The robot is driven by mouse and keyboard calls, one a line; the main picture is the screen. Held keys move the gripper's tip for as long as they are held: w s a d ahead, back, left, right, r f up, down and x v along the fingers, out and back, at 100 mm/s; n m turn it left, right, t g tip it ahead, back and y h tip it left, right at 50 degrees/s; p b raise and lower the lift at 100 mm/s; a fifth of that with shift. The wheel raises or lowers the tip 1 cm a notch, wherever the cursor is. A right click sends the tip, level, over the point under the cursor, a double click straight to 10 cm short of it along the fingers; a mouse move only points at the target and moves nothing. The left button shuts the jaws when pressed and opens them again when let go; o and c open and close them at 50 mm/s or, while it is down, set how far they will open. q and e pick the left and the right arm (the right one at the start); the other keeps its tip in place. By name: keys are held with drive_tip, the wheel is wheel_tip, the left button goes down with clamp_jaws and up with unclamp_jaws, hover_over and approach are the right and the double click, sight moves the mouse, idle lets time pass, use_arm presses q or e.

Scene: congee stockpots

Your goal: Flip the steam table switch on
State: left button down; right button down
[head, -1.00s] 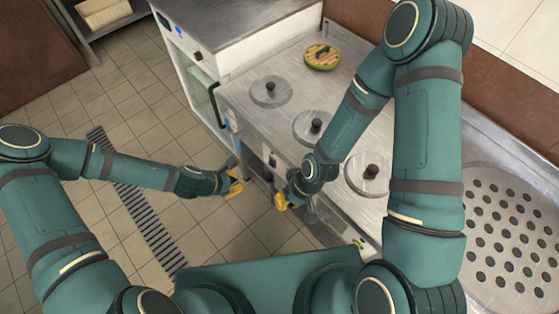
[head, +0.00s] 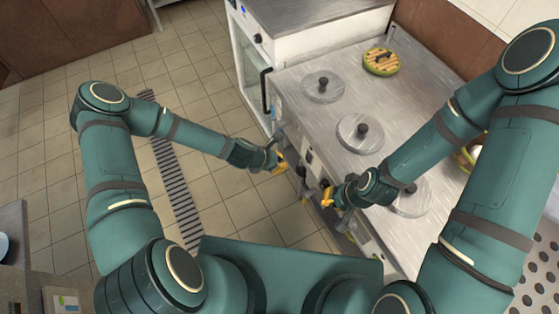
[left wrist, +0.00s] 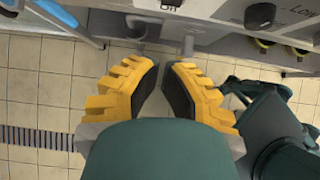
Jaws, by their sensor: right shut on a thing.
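The steam table (head: 300,85) is a steel counter with round lids, and its front panel carries dark controls (head: 308,155). The left wrist view shows a black knob (left wrist: 259,15) beside partly cut-off lettering. I cannot tell for certain which control is the switch. My left gripper (head: 277,161) is in front of the panel, to the left of my right gripper. In the left wrist view its yellow fingers (left wrist: 161,75) are apart, with nothing between them. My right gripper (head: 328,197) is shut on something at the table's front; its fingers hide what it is.
Several lidded pots, one lid (head: 360,132) among them, are set into the top. A round green-edged item (head: 381,62) lies at the back. A glass-fronted cabinet (head: 247,70) stands beyond. A floor drain (head: 175,180) crosses the clear tiles at left.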

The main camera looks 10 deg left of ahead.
sight(308, 157)
use_arm(q)
drive_tip(key=w+d+f+b, duration=0.1)
drive_tip(key=w+d+f, duration=0.3)
drive_tip(key=d+f, duration=0.1)
drive_tip(key=shift+w+d+f+b, duration=0.3)
drive_tip(key=shift+w+d+b, duration=0.1)
drive_tip(key=shift+d, duration=0.35)
drive_tip(key=shift+w+d+f, duration=0.2)
drive_tip(key=shift+w+d, duration=0.05)
drive_tip(key=shift+d, duration=0.1)
drive_tip(key=shift+r, duration=0.1)
